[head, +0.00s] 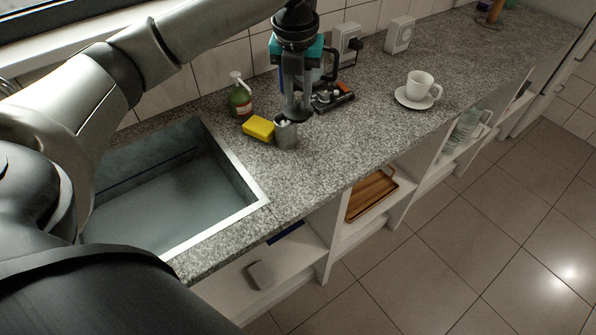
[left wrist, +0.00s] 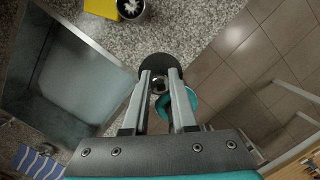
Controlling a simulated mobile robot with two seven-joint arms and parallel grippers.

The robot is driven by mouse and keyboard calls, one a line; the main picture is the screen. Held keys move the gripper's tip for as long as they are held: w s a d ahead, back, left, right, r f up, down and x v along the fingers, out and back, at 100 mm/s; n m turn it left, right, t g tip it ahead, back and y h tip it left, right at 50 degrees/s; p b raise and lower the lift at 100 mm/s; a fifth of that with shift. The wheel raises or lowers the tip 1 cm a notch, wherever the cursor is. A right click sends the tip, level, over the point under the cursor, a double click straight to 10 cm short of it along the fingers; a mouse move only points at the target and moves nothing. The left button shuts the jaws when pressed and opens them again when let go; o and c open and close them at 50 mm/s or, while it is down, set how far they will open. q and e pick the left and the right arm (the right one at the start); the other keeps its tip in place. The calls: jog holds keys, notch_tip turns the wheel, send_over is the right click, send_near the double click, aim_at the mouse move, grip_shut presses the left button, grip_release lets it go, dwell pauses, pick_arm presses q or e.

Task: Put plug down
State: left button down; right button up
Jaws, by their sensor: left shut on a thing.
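The plug (left wrist: 158,67) is a dark round disc with a small metal part, and it shows at my left fingertips in the left wrist view. My left gripper (left wrist: 159,78) is shut on it. In the head view my left gripper (head: 296,112) points down over the worktop (head: 360,147), and the dark plug (head: 298,117) is partly hidden by the fingers. The wrist view shows the worktop (left wrist: 185,35) beneath, with the sink to the left. A gap under the plug cannot be judged. My right gripper is not in view.
The sink (head: 236,170) lies left. A yellow sponge (head: 259,128), metal cup (head: 285,136) and green soap bottle (head: 240,100) stand near the gripper in the picture. A white cup (head: 420,84) on a saucer stands right.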

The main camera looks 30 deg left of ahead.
pick_arm(q)
notch_tip(320, 180, down, 20)
jog(key=shift+r+b, duration=0.15)
jog(key=shift+b, duration=1.05)
jog(key=c, duration=0.7)
grip_release()
jog(key=r, duration=0.4)
jog(key=s+r+p, duration=0.1)
jog(key=r, duration=0.7)
jog(key=shift+s+d+p, duration=0.35)
jog(key=shift+s+p, duration=0.05)
